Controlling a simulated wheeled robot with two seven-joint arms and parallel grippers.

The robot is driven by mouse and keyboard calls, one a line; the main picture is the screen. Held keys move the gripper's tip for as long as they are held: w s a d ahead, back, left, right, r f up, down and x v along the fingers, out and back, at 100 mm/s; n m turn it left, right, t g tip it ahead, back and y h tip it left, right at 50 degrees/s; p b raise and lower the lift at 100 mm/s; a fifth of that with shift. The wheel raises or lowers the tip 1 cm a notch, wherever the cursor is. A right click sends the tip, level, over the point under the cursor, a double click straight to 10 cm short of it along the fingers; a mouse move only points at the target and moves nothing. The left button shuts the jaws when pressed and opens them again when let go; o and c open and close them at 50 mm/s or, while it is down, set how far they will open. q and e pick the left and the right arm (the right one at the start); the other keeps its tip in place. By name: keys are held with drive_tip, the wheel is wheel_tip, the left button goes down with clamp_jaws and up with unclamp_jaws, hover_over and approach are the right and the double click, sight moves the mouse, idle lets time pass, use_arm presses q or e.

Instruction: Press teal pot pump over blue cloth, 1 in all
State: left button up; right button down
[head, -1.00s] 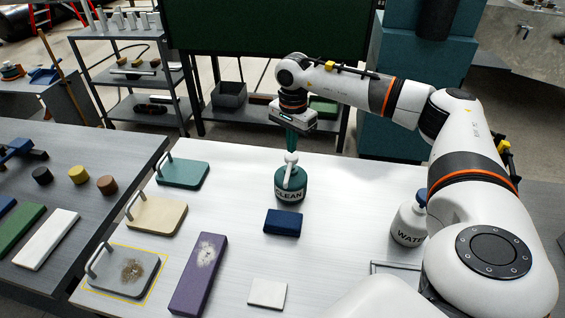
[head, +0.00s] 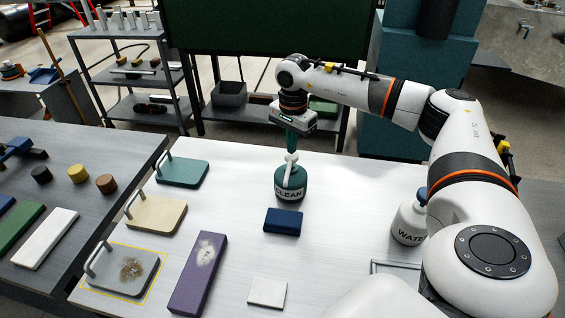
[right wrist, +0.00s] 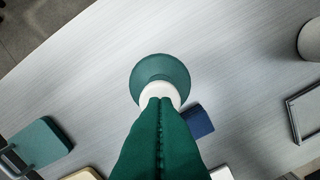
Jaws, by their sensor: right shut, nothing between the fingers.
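The teal pot (head: 291,194), lettered CLEAN, stands upright on the pale table. Its white pump (head: 291,157) rises from the top, with the spout bent toward the front. The blue cloth (head: 283,221) is a small folded block lying on the table just in front of the pot, apart from it. My right gripper (head: 291,149) is shut with nothing between its fingers. Its tips point down at the pump head and appear to touch it. In the right wrist view, the green fingers (right wrist: 161,103) cover part of the white pump head (right wrist: 159,91). My left gripper is out of view.
A white WATER bottle (head: 408,224) stands at right beside my arm, near an empty grey frame (head: 397,266). A purple block (head: 199,275), a white pad (head: 267,292) and handled teal, beige and grey boards (head: 183,173) lie left and front. Bare table surrounds the pot.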

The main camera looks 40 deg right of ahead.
drive_tip(key=shift+f+b, duration=0.65)
drive_tip(key=shift+f, duration=0.55)
drive_tip(key=shift+r+p, duration=1.05)
drive_tip(key=shift+r, duration=0.45)
wheel_tip(320, 180, up, 6)
drive_tip(key=p, duration=0.4)
